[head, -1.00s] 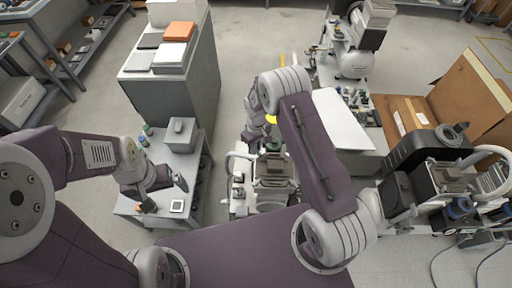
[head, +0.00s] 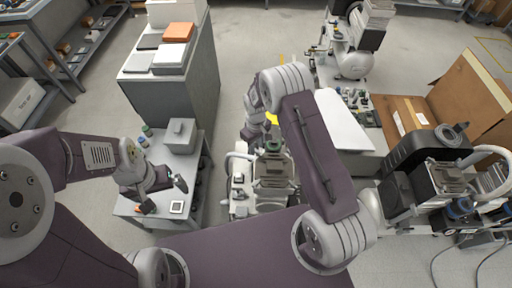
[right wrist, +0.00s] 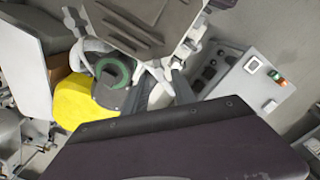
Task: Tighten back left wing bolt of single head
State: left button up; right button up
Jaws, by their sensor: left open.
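The single-head compressor (head: 272,178) stands in the middle of the head view, with a dark finned head and a round green-ringed part at its far side. The green-ringed part (right wrist: 112,72) also shows in the right wrist view, below the finned head (right wrist: 140,22). I cannot make out the back left wing bolt. My right gripper (head: 256,138) is at the far left side of the compressor, partly hidden by its own arm; whether its jaws are apart is unclear. My left gripper (head: 166,187) is open and empty above the small grey table.
The small grey table (head: 187,160) at left carries a grey box (head: 181,132) and small items. A tall grey cabinet (head: 166,92) stands behind it. Another, larger compressor (head: 425,155) and an open cardboard box (head: 470,95) are at right. A yellow part (right wrist: 82,102) lies beside the green-ringed part.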

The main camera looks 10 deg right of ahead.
notch_tip(320, 180, up, 8)
jog(key=shift+f, duration=0.25)
notch_tip(320, 180, up, 10)
jog(key=r+m+t, duration=0.1)
jog(key=t, duration=0.1)
send_over(256, 150)
jog(key=s+d, duration=0.3)
jog(key=s, duration=0.1)
jog(key=s+f+m, duration=0.1)
jog(key=s+m, duration=0.1)
jog(key=s, duration=0.5)
jog(key=s+d+f+m, duration=0.1)
jog(key=s+m, duration=0.2)
jog(key=s, duration=0.5)
jog(key=shift+f+g, duration=0.25)
jog(key=shift+g, duration=0.15)
jog(key=shift+s+d, duration=0.1)
